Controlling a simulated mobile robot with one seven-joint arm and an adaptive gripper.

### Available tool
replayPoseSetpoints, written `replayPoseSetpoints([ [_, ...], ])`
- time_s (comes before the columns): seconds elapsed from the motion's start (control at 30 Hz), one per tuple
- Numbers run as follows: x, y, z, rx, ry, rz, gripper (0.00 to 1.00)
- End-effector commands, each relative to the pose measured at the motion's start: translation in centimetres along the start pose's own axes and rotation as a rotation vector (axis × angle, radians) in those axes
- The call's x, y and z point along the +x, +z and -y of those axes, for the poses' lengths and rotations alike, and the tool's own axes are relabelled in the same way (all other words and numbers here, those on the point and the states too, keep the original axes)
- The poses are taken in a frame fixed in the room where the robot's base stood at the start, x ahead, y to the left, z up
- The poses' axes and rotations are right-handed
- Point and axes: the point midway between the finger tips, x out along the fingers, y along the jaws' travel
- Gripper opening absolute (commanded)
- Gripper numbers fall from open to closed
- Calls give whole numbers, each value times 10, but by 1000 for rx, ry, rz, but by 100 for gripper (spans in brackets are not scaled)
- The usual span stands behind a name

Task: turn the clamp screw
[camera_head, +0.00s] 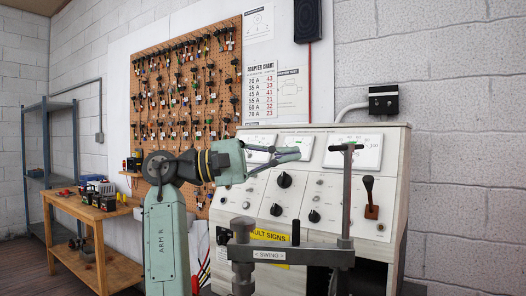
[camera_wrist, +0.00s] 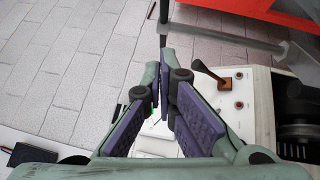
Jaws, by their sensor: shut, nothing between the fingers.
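The clamp screw (camera_head: 346,190) stands upright in the head view, with a dark T-bar across its top. Its lower end meets a grey clamp arm (camera_head: 310,257) labelled SWING. In the wrist view the screw's shaft (camera_wrist: 225,32) runs sideways near the top, with its T-bar (camera_wrist: 163,20) at its left end, beyond the fingers. My gripper (camera_head: 298,153) is shut and empty, pointing right toward the T-bar in the head view, left of it with a visible gap. In the wrist view my gripper (camera_wrist: 163,88) shows purple-padded fingers closed together at the tips.
A bench console (camera_head: 395,190) with dials, knobs and a red-based lever (camera_head: 371,198) stands behind the clamp. A red surface (camera_wrist: 265,12) lies beyond the shaft in the wrist view.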

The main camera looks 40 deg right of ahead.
Motion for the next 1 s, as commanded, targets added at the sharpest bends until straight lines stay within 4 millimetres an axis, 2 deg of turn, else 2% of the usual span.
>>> replayPoseSetpoints([
  [0.1,26,1,-2,1,-2,1,0],
  [0.33,45,23,-1,2,-2,0,0],
  [1.0,52,30,3,11,4,-43,0],
])
